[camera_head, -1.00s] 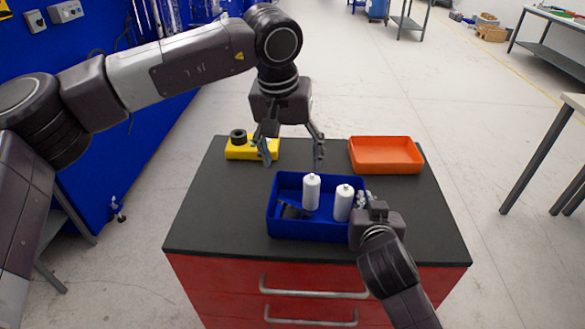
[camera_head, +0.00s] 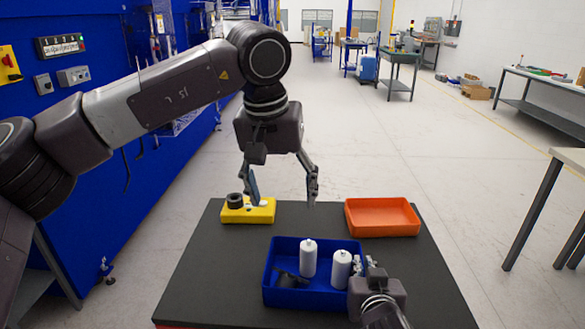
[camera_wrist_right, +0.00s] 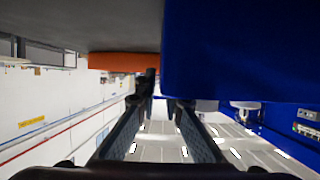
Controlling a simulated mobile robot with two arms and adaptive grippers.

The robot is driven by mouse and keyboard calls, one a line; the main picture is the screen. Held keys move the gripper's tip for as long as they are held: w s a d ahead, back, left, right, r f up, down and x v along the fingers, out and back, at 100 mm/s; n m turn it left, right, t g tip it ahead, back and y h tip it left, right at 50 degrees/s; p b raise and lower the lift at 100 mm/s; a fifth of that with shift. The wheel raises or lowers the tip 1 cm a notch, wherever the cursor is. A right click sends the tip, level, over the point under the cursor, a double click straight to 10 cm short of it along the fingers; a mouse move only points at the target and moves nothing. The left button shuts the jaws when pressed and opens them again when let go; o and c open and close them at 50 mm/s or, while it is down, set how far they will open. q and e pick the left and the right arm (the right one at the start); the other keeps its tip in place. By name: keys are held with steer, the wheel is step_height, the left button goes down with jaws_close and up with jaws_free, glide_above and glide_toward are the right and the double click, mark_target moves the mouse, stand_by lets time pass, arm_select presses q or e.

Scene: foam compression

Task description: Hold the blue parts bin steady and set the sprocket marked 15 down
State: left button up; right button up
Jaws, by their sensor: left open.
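The blue parts bin (camera_head: 281,299) stands on the dark top of the cabinet. It holds two white bottles (camera_head: 308,259) (camera_head: 340,270) and a dark part (camera_head: 288,280) at its left. My right gripper (camera_head: 360,265) is at the bin's right wall; in the right wrist view its fingers (camera_wrist_right: 168,98) straddle the blue wall, one tip partly hidden. My left gripper (camera_head: 283,198) is open and empty, above the top behind the bin. A black round part (camera_head: 235,200) sits on a yellow block (camera_head: 238,215). I can read no number 15 anywhere.
An empty-looking orange tray (camera_head: 382,219) stands at the back right of the cabinet top (camera_head: 215,285). The top is clear between the yellow block and the tray. A blue machine wall is on the left, a table (camera_head: 565,153) on the right.

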steer(key=o, duration=0.3)
steer(key=shift+s, duration=0.1)
